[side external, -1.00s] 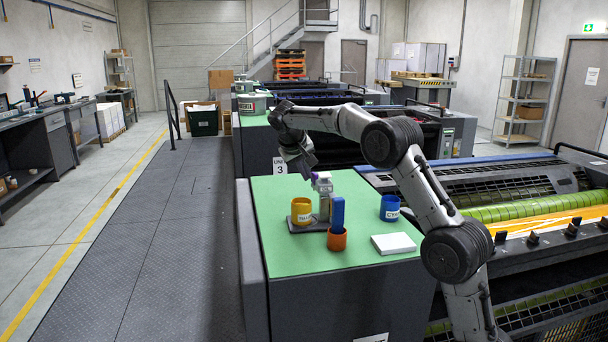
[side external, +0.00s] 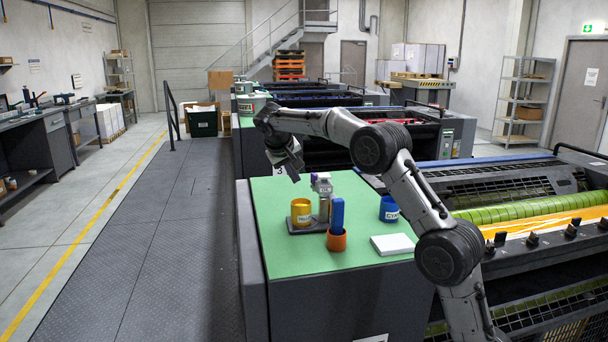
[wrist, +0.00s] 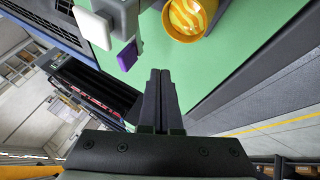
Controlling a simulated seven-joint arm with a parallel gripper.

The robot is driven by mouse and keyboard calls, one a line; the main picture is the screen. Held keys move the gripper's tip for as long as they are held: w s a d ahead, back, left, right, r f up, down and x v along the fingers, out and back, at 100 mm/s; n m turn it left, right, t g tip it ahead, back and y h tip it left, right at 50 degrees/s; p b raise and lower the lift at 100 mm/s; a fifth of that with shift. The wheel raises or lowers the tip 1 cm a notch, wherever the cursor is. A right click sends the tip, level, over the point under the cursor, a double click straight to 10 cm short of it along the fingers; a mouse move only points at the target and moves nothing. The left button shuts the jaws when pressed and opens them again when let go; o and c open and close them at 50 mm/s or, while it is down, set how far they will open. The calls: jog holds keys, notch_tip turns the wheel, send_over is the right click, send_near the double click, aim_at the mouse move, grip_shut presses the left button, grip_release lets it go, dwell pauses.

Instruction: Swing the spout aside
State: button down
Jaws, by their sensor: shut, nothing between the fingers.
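The ink dispenser (side external: 323,203) stands on a dark base on the green top, with a grey head. Its purple spout (side external: 314,178) is at the head, and shows left of my fingers in the wrist view (wrist: 127,56). A yellow cup (side external: 301,211) stands on the base beside the post. In the wrist view its open mouth (wrist: 188,14) shows swirled yellow ink, and the spout does not cover it there. My gripper (side external: 295,178) is shut and empty, up and left of the dispenser head. Its fingertips (wrist: 160,73) appear apart from spout and cup.
An orange cup (side external: 337,240) holding a blue block (side external: 337,214) stands in front of the dispenser. A blue cup (side external: 389,209) and a white slab (side external: 393,244) are to the right. The green top (side external: 300,262) is clear at its front left. A press with yellow and green rollers is at right.

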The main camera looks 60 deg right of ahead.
jog(key=s+a+r+t, duration=0.1)
jog(key=s+a+r, duration=0.2)
jog(key=a+r, duration=0.35)
jog(key=s+a+r+t, duration=0.1)
jog(key=s+a+r, duration=0.25)
jog(key=r, duration=0.65)
jog(key=s+a+n+t+y, duration=0.15)
jog(key=s+a, duration=0.45)
jog(key=s, duration=0.6)
jog(key=s+a+f+n+y, duration=0.2)
jog(key=s+a+f, duration=0.3)
jog(key=s+f, duration=0.3)
jog(key=s+a+f+n+y, duration=0.3)
jog(key=s+a+f, duration=0.2)
jog(key=s+f, duration=0.4)
notch_tip(320, 180, down, 4)
jog(key=shift+a+f+t+y, duration=0.15)
jog(key=shift+f+t+y, duration=0.1)
jog(key=shift+t+y, duration=0.1)
